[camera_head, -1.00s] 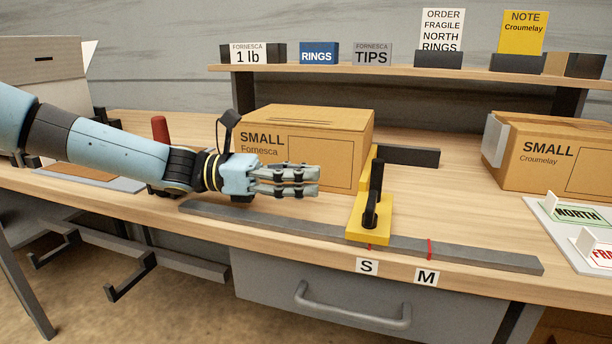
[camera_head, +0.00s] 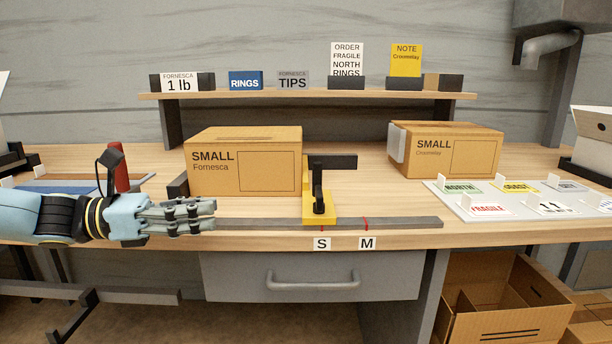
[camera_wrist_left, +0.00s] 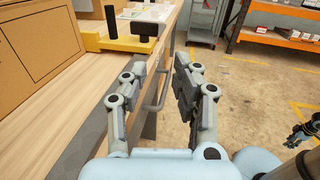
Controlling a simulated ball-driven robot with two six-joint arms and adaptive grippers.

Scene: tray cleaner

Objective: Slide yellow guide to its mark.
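The yellow guide (camera_head: 319,213), with a black upright handle (camera_head: 319,190), sits across a grey rail (camera_head: 400,223) at the desk's front. Its front end is at the red mark over the S label (camera_head: 322,244). Another red mark is above the M label (camera_head: 367,243), to the right. My left gripper (camera_head: 212,215) is left of the guide, apart from it, near the rail's left part. In the left wrist view its fingers (camera_wrist_left: 160,68) are apart with nothing between; the guide (camera_wrist_left: 118,43) shows beyond them. A dark part at that view's right edge may be my right gripper (camera_wrist_left: 302,133).
A SMALL Fornesca box (camera_head: 245,165) stands behind and left of the guide. A second SMALL box (camera_head: 450,150) stands farther right, behind a label board (camera_head: 450,200). The rail right of the guide is clear. A drawer handle (camera_head: 313,284) is below the desk edge.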

